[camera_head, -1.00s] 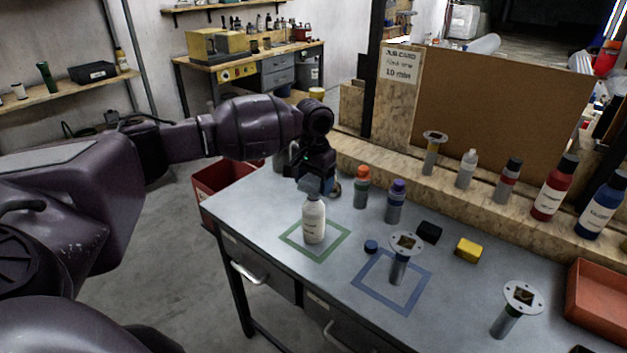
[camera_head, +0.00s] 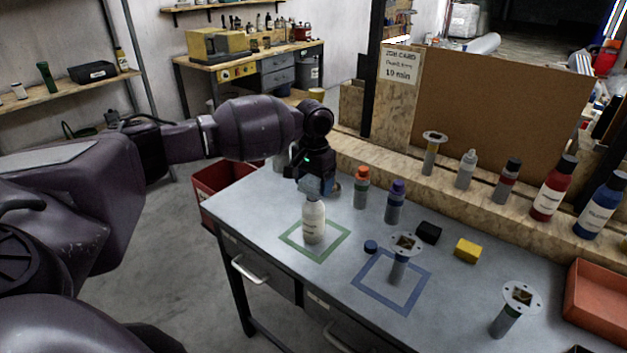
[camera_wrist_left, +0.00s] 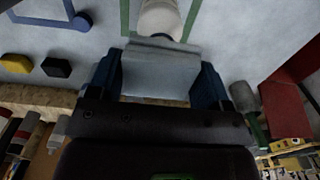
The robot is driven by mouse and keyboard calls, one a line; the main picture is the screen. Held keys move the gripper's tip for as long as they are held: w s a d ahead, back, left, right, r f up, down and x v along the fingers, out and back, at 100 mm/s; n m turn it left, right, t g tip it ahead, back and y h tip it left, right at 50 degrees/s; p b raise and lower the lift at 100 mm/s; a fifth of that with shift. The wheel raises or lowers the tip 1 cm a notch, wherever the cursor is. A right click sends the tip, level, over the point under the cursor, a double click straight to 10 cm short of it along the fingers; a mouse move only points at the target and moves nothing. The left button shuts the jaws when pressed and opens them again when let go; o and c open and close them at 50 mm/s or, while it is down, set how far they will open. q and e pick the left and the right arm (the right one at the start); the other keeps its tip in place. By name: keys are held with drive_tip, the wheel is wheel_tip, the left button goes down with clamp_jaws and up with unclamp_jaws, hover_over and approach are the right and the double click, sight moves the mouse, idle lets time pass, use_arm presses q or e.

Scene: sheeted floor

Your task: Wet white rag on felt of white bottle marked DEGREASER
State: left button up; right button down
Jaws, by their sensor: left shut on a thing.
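A white bottle (camera_head: 314,224) stands upright inside a green square outline (camera_head: 336,247) on the grey table. Its label is too small to read. It also shows at the top of the left wrist view (camera_wrist_left: 160,18). My left gripper (camera_head: 316,182) is above the bottle, pointing down. It is shut on a pale grey-white folded rag (camera_wrist_left: 155,72), whose lower edge shows at the bottle's top in the head view (camera_head: 318,188). I cannot tell whether rag and bottle top touch; the felt is hidden. My right gripper is not in view.
An orange-capped bottle (camera_head: 361,190) and a purple-capped bottle (camera_head: 396,203) stand close to the right. A flanged stand (camera_head: 400,268) is at a blue outline (camera_head: 370,290), near black (camera_head: 429,233) and yellow (camera_head: 468,250) blocks. More bottles line the back ledge.

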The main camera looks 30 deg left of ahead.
sight(314, 180)
use_arm(q)
drive_tip(key=shift+r+p, duration=0.8)
drive_tip(key=shift+r, duration=0.1)
drive_tip(key=shift+w+r+p, duration=0.1)
drive_tip(key=shift+r+p, duration=0.7)
drive_tip(key=shift+p, duration=0.3)
drive_tip(key=shift+r+p, duration=0.2)
drive_tip(key=shift+p, duration=0.2)
drive_tip(key=shift+r+p, duration=0.2)
drive_tip(key=shift+p, duration=0.25)
drive_tip(key=shift+r+p, duration=0.35)
drive_tip(key=shift+p, duration=0.1)
drive_tip(key=shift+r, duration=0.95)
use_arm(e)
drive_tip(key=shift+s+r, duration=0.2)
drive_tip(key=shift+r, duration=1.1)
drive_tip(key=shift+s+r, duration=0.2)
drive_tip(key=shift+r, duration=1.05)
